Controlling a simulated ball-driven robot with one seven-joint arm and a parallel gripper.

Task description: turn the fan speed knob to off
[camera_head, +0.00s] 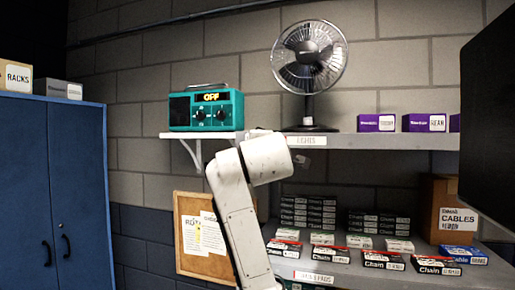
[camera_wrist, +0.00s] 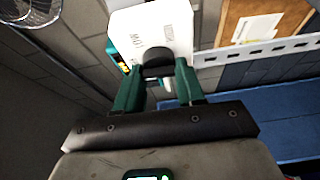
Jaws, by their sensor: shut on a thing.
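In the wrist view, the two green fingers of my gripper (camera_wrist: 158,88) are closed on the sides of a round black knob (camera_wrist: 158,60). The knob sits on a white box or plate (camera_wrist: 140,25) with small dark lettering that appears upside down and is hard to read. The knob's pointer and exact setting cannot be made out. The fan (camera_head: 309,60), black with a wire cage, stands on the upper shelf; part of its cage shows in the wrist view (camera_wrist: 30,8). In the head view my white arm hides the gripper and the knob.
A teal radio-like box (camera_head: 207,109) with its own knobs and a lit "OFF" display stands left of the fan on the shelf (camera_head: 380,141). A blue cabinet (camera_head: 55,180) is at left, a cork board (camera_head: 190,260) below. A dark screen (camera_head: 490,130) fills the right edge.

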